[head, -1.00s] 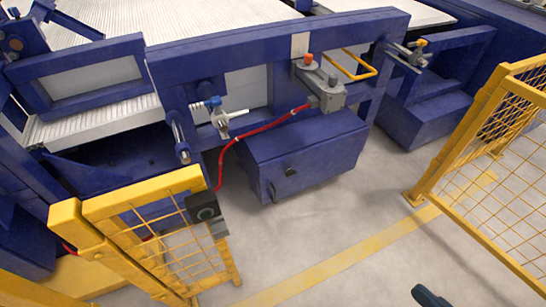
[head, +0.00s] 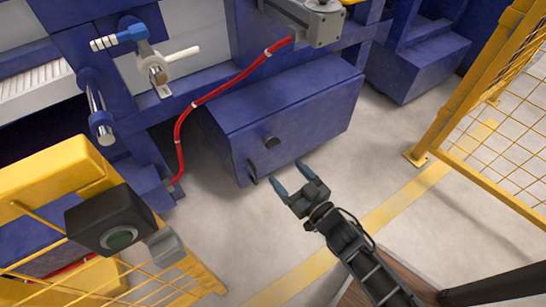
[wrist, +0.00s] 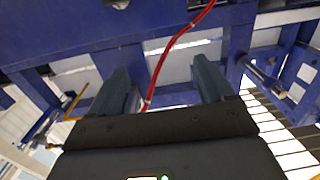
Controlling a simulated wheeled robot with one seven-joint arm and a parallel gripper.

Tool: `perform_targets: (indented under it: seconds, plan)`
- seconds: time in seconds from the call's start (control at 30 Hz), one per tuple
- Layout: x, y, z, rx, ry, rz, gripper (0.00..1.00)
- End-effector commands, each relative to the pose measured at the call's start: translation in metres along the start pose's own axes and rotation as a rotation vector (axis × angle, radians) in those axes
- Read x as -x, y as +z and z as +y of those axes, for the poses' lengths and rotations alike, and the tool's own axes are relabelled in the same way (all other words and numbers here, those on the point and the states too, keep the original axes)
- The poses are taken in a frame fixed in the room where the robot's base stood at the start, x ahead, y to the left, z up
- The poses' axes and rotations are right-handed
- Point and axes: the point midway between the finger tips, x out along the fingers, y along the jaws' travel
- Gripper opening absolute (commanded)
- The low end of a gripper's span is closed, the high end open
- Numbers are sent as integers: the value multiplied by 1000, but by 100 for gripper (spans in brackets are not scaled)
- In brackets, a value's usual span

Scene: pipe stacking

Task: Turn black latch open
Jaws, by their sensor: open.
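A blue box (head: 285,120) stands low under the machine frame in the head view. A small black latch (head: 271,141) sits on its front face near the top edge. A second thin black piece (head: 252,172) shows at the face's lower left; I cannot tell whether it is a handle. My gripper (head: 291,175) is open and empty, in front of the box, below and slightly right of the latch in the picture, apart from it. In the wrist view both fingers of my gripper (wrist: 161,85) are spread, with nothing between them up close. I cannot make out the latch there.
A red hose (head: 213,95) runs down left of the box; it shows in the wrist view too (wrist: 163,60). A yellow fence with a black button box (head: 108,220) stands at lower left. Another yellow fence (head: 450,105) stands right. The floor between is free.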

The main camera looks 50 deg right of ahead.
Motion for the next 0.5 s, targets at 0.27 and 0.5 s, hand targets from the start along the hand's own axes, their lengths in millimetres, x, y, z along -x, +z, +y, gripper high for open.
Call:
perform_targets:
  seconds: [0.27, 0.5]
  plan:
    - [-80, 68, 52, -1, 27, 30, 81]
    - [-103, 74, 62, -3, 27, 34, 81]
